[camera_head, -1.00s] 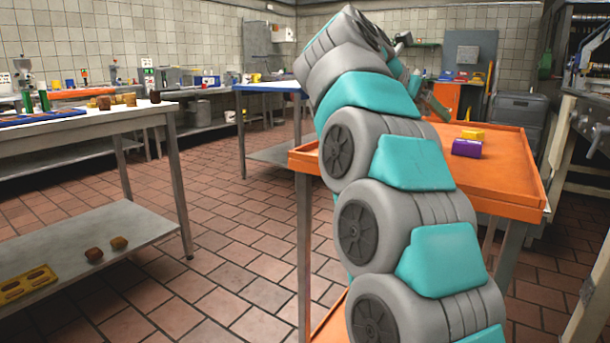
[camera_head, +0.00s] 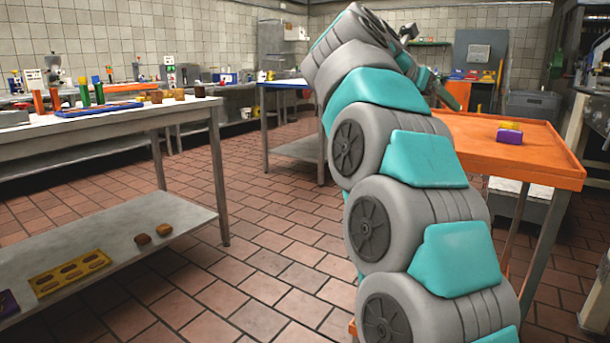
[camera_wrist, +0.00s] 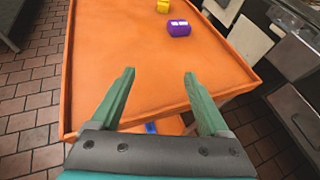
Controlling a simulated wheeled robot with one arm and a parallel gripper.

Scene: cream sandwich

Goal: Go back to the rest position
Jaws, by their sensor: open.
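My gripper (camera_wrist: 160,75) is open and empty in the wrist view. Its two green fingers stand wide apart above the near part of an orange-topped table (camera_wrist: 115,45). A purple block (camera_wrist: 179,28) and a yellow block (camera_wrist: 163,6) sit on that table beyond the fingertips, apart from them. In the head view my arm rises in front of the orange table (camera_head: 545,165) and hides part of it. The purple block (camera_head: 509,136) and the yellow block (camera_head: 510,125) show to the right of my arm.
A steel table (camera_head: 130,125) at left bears bottles, a blue tray (camera_head: 100,109) and brown pieces. Its lower shelf (camera_head: 190,218) holds a yellow mould tray (camera_head: 70,273) and two brown pieces. Tiled floor (camera_head: 270,245) lies open between the tables. Grey machinery stands at the right edge.

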